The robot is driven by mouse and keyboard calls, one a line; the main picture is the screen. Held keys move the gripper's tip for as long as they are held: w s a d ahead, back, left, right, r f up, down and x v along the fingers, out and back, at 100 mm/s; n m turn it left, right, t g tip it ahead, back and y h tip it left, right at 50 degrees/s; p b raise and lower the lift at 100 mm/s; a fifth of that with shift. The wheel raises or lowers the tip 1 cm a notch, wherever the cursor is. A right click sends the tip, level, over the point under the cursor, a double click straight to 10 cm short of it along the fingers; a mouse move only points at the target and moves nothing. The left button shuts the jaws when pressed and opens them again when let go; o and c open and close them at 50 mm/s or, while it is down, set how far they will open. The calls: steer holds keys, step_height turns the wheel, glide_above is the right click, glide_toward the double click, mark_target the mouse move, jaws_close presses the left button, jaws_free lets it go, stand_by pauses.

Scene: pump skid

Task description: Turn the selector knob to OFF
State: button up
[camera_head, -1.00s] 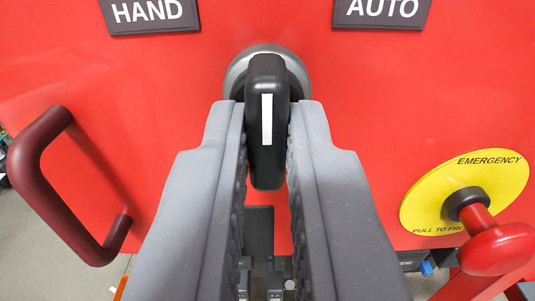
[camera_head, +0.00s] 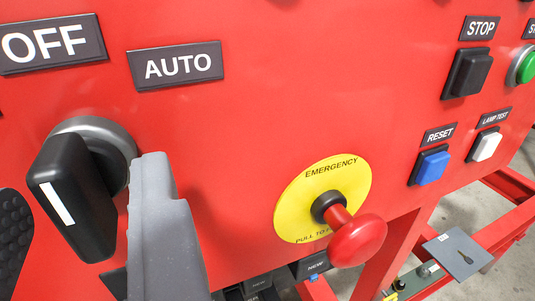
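The black selector knob (camera_head: 80,205) with a white line on its front face sits on a round grey collar (camera_head: 112,142) on the red panel, at the left of the view. The white line slants, its upper end to the left. The OFF label (camera_head: 53,44) is above the knob and the AUTO label (camera_head: 175,66) is up to its right. My gripper (camera_head: 82,180) has one grey finger right of the knob and the dark ribbed pad of the other at the left edge. The fingers stand either side of the knob, with red panel showing between it and the right finger.
A red emergency button (camera_head: 357,240) on a yellow disc (camera_head: 292,210) sticks out right of my gripper. Black STOP (camera_head: 468,72), blue RESET (camera_head: 430,166) and white lamp test (camera_head: 485,146) buttons are farther right. A red frame rail (camera_head: 500,235) is at lower right.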

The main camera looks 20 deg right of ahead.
steer(key=shift+s, duration=0.2)
steer(key=shift+s+a+b, duration=0.1)
steer(key=shift+s+b, duration=0.2)
steer(key=shift+s, duration=0.85)
steer(key=shift+s+r, duration=0.1)
steer(key=shift+s, duration=0.8)
steer(key=p, duration=0.1)
glide_toward(69, 221)
steer(key=shift+s, duration=2.25)
steer(key=shift+s+f, duration=0.2)
